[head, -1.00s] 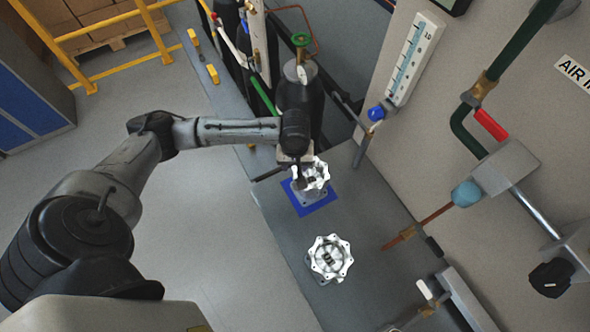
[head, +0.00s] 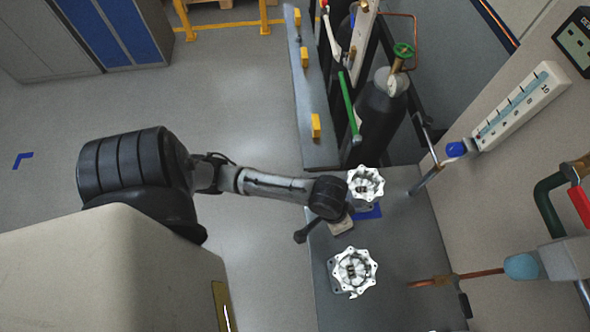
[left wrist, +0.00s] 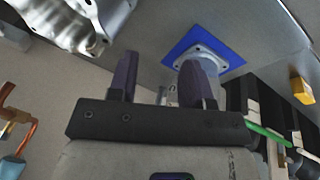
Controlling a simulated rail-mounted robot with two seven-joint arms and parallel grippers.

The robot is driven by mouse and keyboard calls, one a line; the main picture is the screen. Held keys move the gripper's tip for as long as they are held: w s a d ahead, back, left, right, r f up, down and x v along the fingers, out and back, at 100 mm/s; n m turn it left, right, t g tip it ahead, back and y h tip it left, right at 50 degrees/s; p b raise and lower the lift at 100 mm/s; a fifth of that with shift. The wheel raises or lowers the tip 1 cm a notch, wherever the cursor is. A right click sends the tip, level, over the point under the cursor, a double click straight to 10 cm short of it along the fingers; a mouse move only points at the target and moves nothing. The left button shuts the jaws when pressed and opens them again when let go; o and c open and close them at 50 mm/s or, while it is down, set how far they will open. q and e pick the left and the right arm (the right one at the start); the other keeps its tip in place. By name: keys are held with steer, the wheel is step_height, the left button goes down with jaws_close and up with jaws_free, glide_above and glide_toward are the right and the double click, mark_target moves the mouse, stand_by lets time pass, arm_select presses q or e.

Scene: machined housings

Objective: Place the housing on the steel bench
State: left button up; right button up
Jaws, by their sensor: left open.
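One silvery-white machined housing (head: 366,184) stands on a blue square (head: 371,212) on the grey steel bench (head: 405,255). In the left wrist view its flanged base (left wrist: 204,55) shows on the blue square (left wrist: 228,42), with the rest partly behind a finger. A second housing (head: 355,271) stands on the bench nearer to me; it has a scalloped rim. My left gripper (left wrist: 158,70) is open and empty, with nothing between its fingers. In the head view my left gripper (head: 343,224) is beside the blue square, apart from both housings; its fingertips are hard to make out there.
A wall panel with a gauge (head: 520,105), pipes and a blue knob (head: 455,149) borders the bench on the right. A dark gas cylinder (head: 380,120) stands beyond the bench. Bare bench lies right of the housings.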

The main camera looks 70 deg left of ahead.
arm_select(q)
steer(key=s+a+m+t+y, duration=0.1)
steer(key=s+a+m+y, duration=0.1)
steer(key=s, duration=0.9)
steer(key=shift+s+a+f+m, duration=0.2)
steer(key=shift+a+m, duration=0.15)
steer(key=shift+m, duration=0.25)
steer(key=shift+w, duration=0.1)
stand_by(0.9)
